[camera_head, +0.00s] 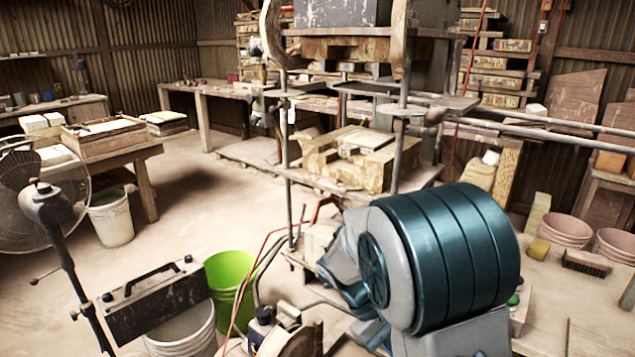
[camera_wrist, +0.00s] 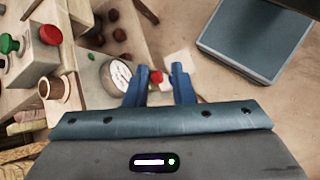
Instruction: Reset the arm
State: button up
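My gripper (camera_wrist: 158,70) shows in the wrist view with two blue fingers standing apart. A small red object (camera_wrist: 156,77) shows between the fingers, but I cannot tell that they touch it; it appears to lie beyond them. In the head view my teal and grey arm fills the lower right, folded close to the camera. The gripper itself does not show in that view.
The wrist view shows a red knob (camera_wrist: 50,35), a green knob (camera_wrist: 8,43) and a round dial (camera_wrist: 116,75) nearby. In the head view a tile press (camera_head: 350,160) stands behind my arm, with a green bucket (camera_head: 231,285) left. The left-centre floor is clear.

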jog(key=s+a+r+m+t+y+p, duration=0.1)
jog(key=s+r+m+t+y+p, duration=0.4)
jog(key=s+r, duration=0.5)
jog(key=shift+s+a+r+m+t+y, duration=0.25)
jog(key=shift+r+m+t+y, duration=0.5)
jog(key=shift+r+y, duration=0.6)
jog(key=shift+w+r, duration=0.1)
jog(key=o, duration=0.3)
jog(key=shift+d, duration=0.1)
